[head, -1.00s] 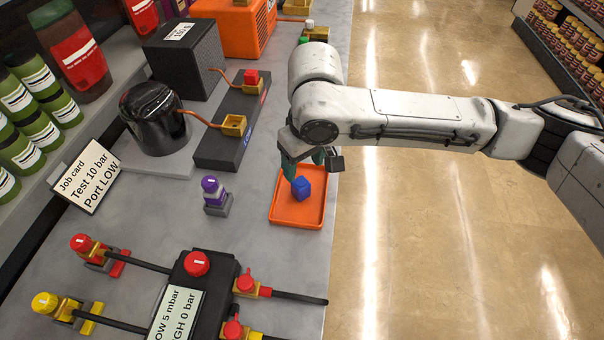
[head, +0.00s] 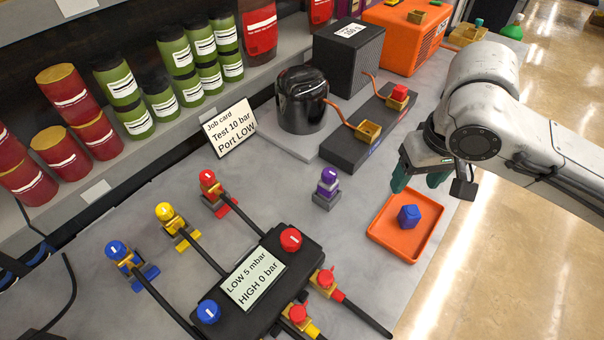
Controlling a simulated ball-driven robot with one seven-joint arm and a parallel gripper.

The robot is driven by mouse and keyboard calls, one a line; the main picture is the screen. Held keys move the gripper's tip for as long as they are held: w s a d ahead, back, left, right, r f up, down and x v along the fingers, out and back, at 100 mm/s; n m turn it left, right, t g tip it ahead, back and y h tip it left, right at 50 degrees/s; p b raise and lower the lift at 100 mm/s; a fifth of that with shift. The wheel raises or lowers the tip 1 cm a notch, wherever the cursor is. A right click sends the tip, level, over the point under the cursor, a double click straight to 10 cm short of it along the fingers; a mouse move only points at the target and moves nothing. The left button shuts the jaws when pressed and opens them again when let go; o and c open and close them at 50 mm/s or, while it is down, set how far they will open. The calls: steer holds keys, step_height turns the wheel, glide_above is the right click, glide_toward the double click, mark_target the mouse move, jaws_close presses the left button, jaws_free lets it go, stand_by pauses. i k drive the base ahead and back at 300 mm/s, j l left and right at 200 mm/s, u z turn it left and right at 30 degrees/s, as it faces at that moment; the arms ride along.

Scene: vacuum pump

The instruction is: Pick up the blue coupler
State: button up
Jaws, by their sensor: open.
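A small blue coupler (head: 409,216) lies in a shallow orange tray (head: 385,237) on the grey bench, in the head view. My gripper (head: 420,184) has green fingers and is open and empty. It hangs over the back part of the tray, behind and above the blue coupler, with a visible gap between them. Another blue-capped fitting (head: 117,251) stands at the left, at the end of a black hose.
A black manifold (head: 297,262) with knobs, hoses and a display stands in front. A purple-capped fitting (head: 327,186) is left of the tray. Behind are a black pump (head: 301,101), a dark block with gold sockets (head: 350,155) and a job card (head: 229,128).

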mark_target(131, 259)
steer(key=u, duration=1.2)
